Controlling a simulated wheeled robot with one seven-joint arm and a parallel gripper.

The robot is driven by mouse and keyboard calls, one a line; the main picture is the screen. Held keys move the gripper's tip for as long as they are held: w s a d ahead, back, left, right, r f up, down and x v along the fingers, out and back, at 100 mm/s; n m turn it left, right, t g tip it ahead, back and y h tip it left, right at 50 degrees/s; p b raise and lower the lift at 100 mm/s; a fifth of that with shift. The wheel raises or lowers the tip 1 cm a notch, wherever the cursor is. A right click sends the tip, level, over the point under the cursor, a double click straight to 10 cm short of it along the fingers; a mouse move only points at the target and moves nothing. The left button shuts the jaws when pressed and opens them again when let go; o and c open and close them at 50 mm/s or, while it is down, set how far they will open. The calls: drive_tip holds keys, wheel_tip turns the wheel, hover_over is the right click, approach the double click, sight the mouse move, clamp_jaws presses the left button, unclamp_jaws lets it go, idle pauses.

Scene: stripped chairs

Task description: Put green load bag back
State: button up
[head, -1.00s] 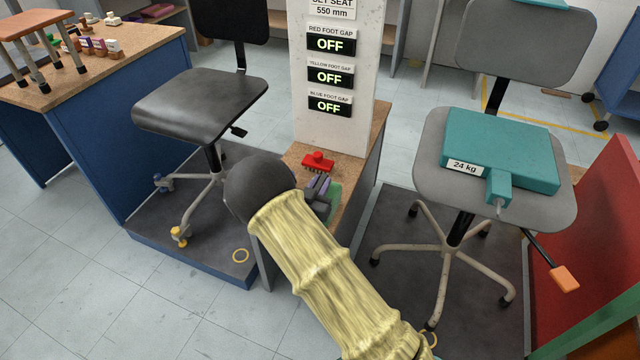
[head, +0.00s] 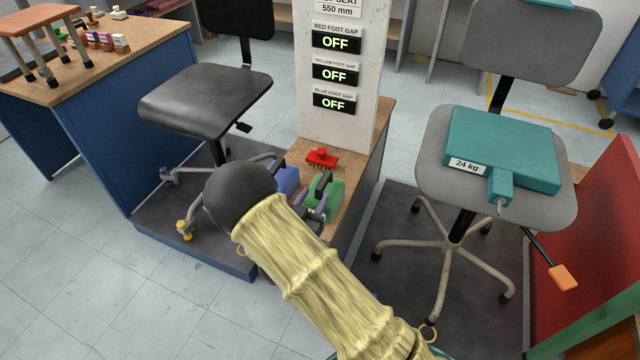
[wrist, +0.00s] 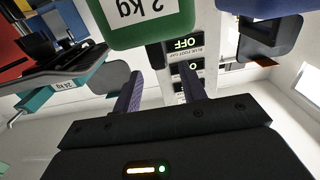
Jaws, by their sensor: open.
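The green load bag (head: 331,193) stands on the wooden bench top below the grey post, its dark handle upward. In the wrist view the green bag (wrist: 150,25) fills the top centre, with an inverted "2 kg" label. My gripper (head: 316,211) is at the near side of the green bag in the head view, partly hidden by my arm. In the wrist view its purple fingers (wrist: 161,72) are apart with nothing between them, and the bag is beyond their tips.
A blue bag (head: 286,179) stands left of the green one, partly hidden by my arm. A black chair (head: 205,103) stands left; a grey chair (head: 433,165) with a teal 24 kg block (head: 520,150) stands right.

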drive_tip(key=v, duration=0.4)
drive_tip(key=shift+s+a+p, duration=0.1)
drive_tip(key=shift+s+p, duration=0.15)
drive_tip(key=shift+p, duration=0.05)
idle(0.5)
